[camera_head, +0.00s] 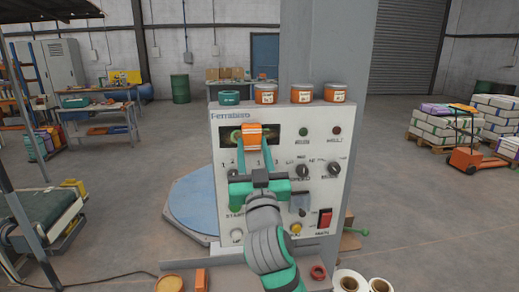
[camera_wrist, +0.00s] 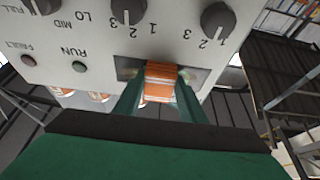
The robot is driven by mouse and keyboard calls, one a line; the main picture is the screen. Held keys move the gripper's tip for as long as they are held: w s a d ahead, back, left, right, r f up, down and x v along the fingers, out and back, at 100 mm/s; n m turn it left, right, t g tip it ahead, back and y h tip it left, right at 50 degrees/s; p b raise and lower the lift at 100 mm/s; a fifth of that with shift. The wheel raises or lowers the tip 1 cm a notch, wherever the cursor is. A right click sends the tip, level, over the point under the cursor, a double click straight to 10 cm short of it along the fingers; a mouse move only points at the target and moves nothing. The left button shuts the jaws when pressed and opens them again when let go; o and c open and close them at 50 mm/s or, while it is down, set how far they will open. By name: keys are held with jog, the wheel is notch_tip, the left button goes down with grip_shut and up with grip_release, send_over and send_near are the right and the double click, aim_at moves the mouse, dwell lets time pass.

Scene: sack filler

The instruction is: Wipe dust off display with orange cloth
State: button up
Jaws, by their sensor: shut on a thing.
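The orange cloth (camera_head: 251,134) is a small folded pad held between the green fingers of my gripper (camera_head: 252,148). It is in front of the dark display window (camera_head: 278,137) near the top left of the white control panel (camera_head: 325,205), and covers its middle. In the wrist view the cloth (camera_wrist: 160,82) is between the fingertips, over the display (camera_wrist: 128,73). The cloth looks against or very close to the display; exact contact cannot be told. Brownish, dusty-looking patches show on the display beside the cloth.
Several small tins, one green (camera_head: 229,98) and the others orange (camera_head: 266,94), stand on top of the panel box. Knobs (camera_head: 333,169), lamps and a red switch (camera_head: 325,218) surround the display. A blue round plate (camera_head: 197,205) lies behind at left. White rolls (camera_head: 350,281) are low right.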

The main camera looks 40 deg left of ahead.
jog(key=shift+s+a, duration=0.15)
jog(key=shift+a, duration=0.05)
jog(key=shift+s+a+f, duration=0.1)
jog(key=shift+s+a, duration=0.95)
jog(key=shift+s, duration=0.2)
jog(key=shift+s+a, duration=1.05)
jog(key=shift+s, duration=0.2)
jog(key=shift+w+d, duration=1.45)
jog(key=shift+w, duration=0.3)
jog(key=shift+w+d, duration=1.45)
jog(key=shift+w, duration=0.25)
jog(key=shift+w+d, duration=1.45)
jog(key=shift+w, duration=0.3)
jog(key=s+d, duration=0.4)
jog(key=shift+d, duration=0.25)
